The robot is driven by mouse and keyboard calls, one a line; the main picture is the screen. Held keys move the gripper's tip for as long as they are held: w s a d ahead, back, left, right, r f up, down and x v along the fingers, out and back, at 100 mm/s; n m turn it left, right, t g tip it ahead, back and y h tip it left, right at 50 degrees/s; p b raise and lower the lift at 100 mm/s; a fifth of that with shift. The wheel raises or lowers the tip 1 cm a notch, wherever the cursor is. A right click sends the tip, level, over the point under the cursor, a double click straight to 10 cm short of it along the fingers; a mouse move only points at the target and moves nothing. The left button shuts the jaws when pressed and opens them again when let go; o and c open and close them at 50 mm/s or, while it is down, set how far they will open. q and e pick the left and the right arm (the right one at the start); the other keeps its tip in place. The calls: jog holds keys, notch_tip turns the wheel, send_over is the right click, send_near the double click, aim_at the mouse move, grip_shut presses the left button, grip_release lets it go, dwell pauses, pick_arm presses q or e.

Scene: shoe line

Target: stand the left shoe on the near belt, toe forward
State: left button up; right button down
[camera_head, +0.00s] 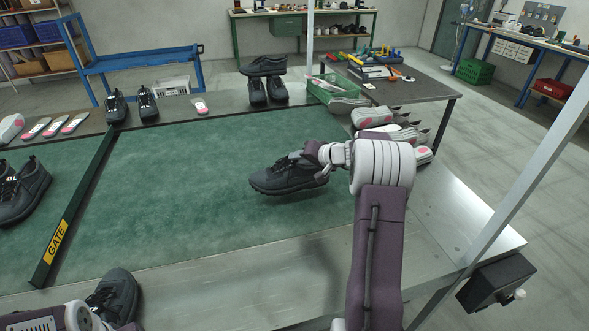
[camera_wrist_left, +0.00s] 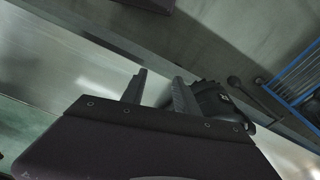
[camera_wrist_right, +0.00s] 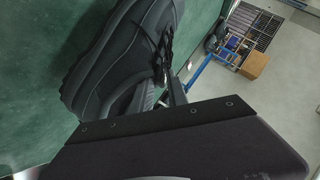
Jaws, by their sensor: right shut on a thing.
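A dark grey shoe (camera_head: 283,180) is in my right gripper (camera_head: 303,157) over the green belt (camera_head: 200,215), sole down, with its toe to the left in the head view. In the right wrist view the jaws (camera_wrist_right: 160,95) grip this shoe (camera_wrist_right: 110,70) at its collar. Whether the sole touches the belt is hard to tell. Another dark shoe (camera_head: 117,292) is on the steel near edge at the lower left. My left gripper (camera_wrist_left: 158,90) is open beside this shoe (camera_wrist_left: 218,103); its fingers show apart in the left wrist view. Which shoe is the left one cannot be told.
Several shoes and insoles line the far ledge (camera_head: 220,112). The belt's middle is clear.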

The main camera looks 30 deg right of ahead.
jog(key=shift+x, duration=1.15)
notch_tip(320, 180, down, 4)
jog(key=c, duration=1.3)
grip_release()
jog(key=shift+s+a, duration=0.1)
jog(key=shift+o, duration=0.2)
jog(key=v, duration=1.2)
jog(key=shift+b, duration=0.45)
